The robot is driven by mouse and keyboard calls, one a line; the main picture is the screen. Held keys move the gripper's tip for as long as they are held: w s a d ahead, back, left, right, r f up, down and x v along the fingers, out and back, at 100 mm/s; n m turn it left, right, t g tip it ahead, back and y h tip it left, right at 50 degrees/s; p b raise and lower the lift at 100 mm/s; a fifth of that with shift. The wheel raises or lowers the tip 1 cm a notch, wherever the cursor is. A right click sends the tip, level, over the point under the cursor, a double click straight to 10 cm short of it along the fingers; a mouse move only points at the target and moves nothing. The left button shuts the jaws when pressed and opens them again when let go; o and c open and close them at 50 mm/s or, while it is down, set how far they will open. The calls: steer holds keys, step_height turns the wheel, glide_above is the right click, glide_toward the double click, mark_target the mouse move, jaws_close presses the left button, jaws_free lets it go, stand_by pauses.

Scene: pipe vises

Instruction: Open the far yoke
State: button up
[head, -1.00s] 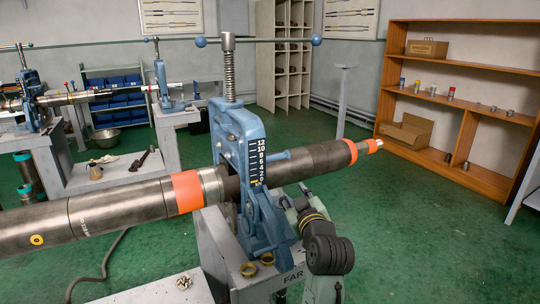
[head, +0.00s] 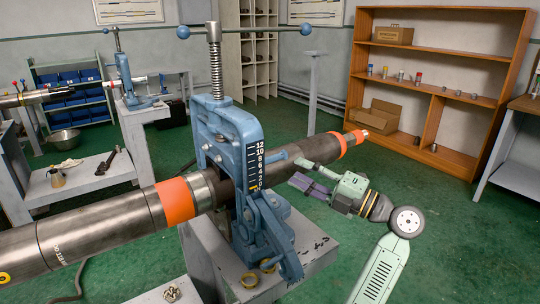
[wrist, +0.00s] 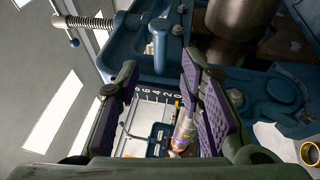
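A blue pin (wrist: 160,45) shows beyond the fingers.
The pipe runs through the yoke to the right, ending in an orange band (head: 342,146). Another vise (head: 124,80) stands at the back left. A wooden shelf (head: 440,92) is at the back right.

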mark_target(276, 160)
steer(key=p+x, duration=0.3)
steer(key=x, duration=0.4)
steer(key=shift+w+a+r, duration=0.1)
steer(key=shift+a+r, duration=0.1)
steer(key=shift+a, duration=0.05)
steer(key=shift+w+a, duration=0.3)
steer(key=shift+a, duration=0.2)
steer(key=shift+c, duration=0.5)
jaws_close()
